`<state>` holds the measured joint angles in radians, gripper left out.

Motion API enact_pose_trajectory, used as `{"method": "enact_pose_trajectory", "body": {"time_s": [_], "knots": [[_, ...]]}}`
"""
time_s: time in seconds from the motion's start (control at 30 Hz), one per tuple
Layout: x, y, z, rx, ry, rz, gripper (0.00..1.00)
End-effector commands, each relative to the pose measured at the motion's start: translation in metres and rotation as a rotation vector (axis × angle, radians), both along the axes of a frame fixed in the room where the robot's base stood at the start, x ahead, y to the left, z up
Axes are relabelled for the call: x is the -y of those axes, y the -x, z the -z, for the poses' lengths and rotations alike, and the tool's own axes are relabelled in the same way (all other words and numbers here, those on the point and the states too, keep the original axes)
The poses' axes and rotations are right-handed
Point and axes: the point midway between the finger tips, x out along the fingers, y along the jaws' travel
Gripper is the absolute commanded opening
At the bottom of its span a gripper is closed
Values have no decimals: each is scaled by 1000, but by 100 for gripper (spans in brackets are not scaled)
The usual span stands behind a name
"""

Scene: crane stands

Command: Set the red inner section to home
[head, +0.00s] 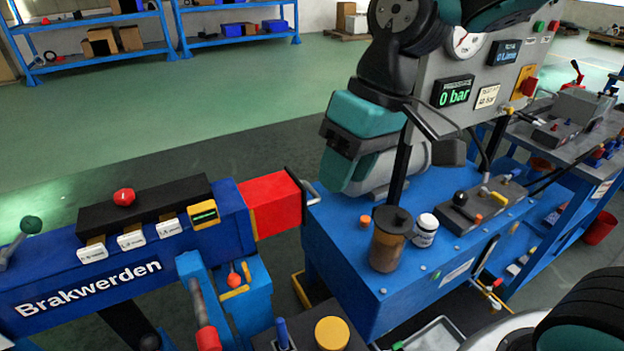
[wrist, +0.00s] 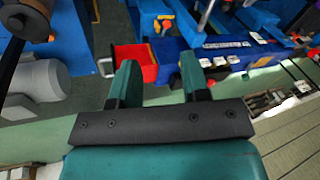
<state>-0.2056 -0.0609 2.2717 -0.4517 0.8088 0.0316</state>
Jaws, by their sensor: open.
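The red inner section (head: 275,205) sticks out of the right end of the blue beam lettered "Brakwerden" (head: 90,285). A dark end plate and a metal handle (head: 311,191) are at its right end. My gripper (head: 345,182) hangs pointing down, to the right of the handle and apart from it. In the wrist view my gripper (wrist: 160,70) shows two spread teal fingers with nothing between them. The red section (wrist: 145,62) lies beyond the left finger, which partly hides it, and its handle (wrist: 103,67) is left of that finger.
A blue bench (head: 350,260) stands right of the beam, carrying a brown cup (head: 390,245), a white jar (head: 425,230) and a grey motor. A gauge panel (head: 480,80) rises behind it. Open floor lies behind.

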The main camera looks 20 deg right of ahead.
Motion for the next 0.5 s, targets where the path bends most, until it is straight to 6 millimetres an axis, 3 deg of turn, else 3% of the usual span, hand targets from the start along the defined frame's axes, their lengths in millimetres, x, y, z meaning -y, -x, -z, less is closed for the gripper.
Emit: {"method": "enact_pose_trajectory", "body": {"time_s": [0.03, 0.1, 0.3, 0.4, 0.5], "knots": [[2, -34, -2, -15, 16, 29, 42], [7, -77, -1, -31, 38, 67, 42], [32, -186, 24, -75, 95, 179, 42], [46, -225, 41, -91, 115, 225, 42], [59, -250, 56, -104, 130, 260, 42]]}}
